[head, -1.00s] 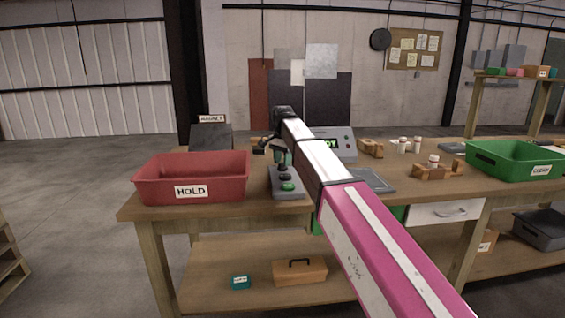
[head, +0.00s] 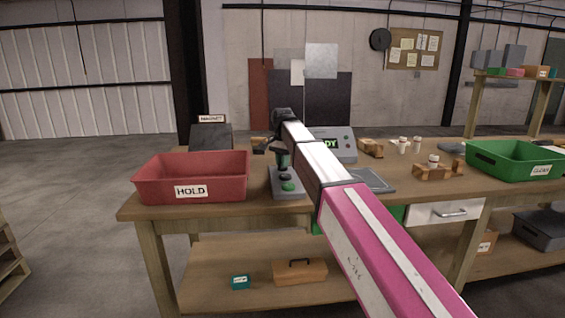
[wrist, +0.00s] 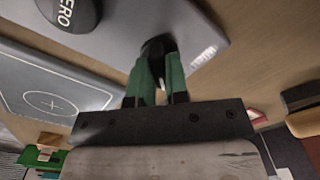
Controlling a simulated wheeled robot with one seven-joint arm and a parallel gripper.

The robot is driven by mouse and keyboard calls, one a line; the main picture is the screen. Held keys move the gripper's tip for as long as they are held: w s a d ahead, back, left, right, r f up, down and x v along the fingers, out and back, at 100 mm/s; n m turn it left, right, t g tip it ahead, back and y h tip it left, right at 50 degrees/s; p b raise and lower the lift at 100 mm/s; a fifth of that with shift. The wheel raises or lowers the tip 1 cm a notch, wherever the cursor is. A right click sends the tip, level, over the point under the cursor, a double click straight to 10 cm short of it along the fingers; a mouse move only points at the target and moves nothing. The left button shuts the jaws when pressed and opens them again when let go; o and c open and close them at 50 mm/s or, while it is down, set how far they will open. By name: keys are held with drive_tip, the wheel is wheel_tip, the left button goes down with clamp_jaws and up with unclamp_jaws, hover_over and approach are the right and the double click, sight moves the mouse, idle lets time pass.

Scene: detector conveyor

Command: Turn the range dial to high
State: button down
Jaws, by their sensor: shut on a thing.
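The range dial (wrist: 157,46) shows in the wrist view as a dark knob on a grey control box (wrist: 205,45). My gripper (wrist: 158,72) has its two green fingers shut on the knob, one on each side. In the head view my gripper (head: 283,160) is at the back of the control box (head: 290,198). The dial is hard to make out there, and its pointer and markings cannot be read in either view.
A dark ZERO button (wrist: 70,12) is close to my gripper; a green button (head: 288,186) is at the box's front. A red HOLD bin (head: 220,192) stands left. The display unit (head: 344,142) and a grey plate (head: 375,181) are right.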

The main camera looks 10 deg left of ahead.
drive_tip(key=n, duration=0.4)
drive_tip(key=shift+n, duration=0.4)
drive_tip(key=n, duration=0.9)
drive_tip(key=shift+n, duration=1.8)
drive_tip(key=c, duration=1.1)
unclamp_jaws()
